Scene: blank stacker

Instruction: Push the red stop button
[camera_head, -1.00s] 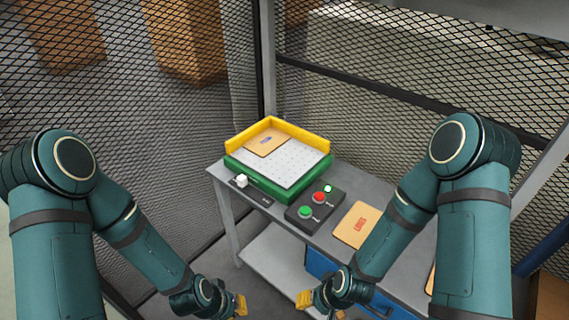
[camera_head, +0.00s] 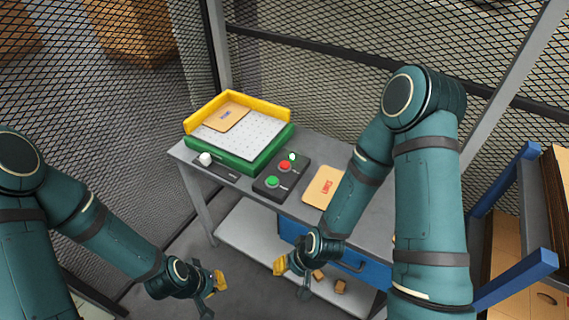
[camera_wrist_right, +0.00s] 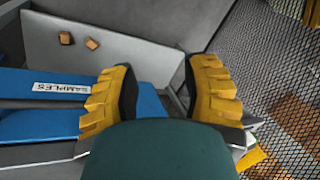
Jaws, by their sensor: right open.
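The red stop button (camera_head: 285,166) sits on a dark control box (camera_head: 262,189) on the grey table, between a green button (camera_head: 272,182) and a small lit green-white lamp (camera_head: 292,156). Nothing covers it in the head view. My right gripper (camera_head: 291,279) is open and empty, in front of the table by the blue drawer, lower in the picture than the button and apart from it. The right wrist view shows its two yellow fingers (camera_wrist_right: 160,85) spread; the button is not visible there. My left gripper (camera_head: 212,294) is apart from the table, with fingers spread and empty.
A green-and-yellow tray (camera_head: 250,150) holding a tan card stands left of the box. A white knob (camera_head: 205,159) is at the table's left. A tan card (camera_head: 323,187) lies right of the box. A blue drawer (camera_head: 350,262) is below. Mesh fencing stands behind.

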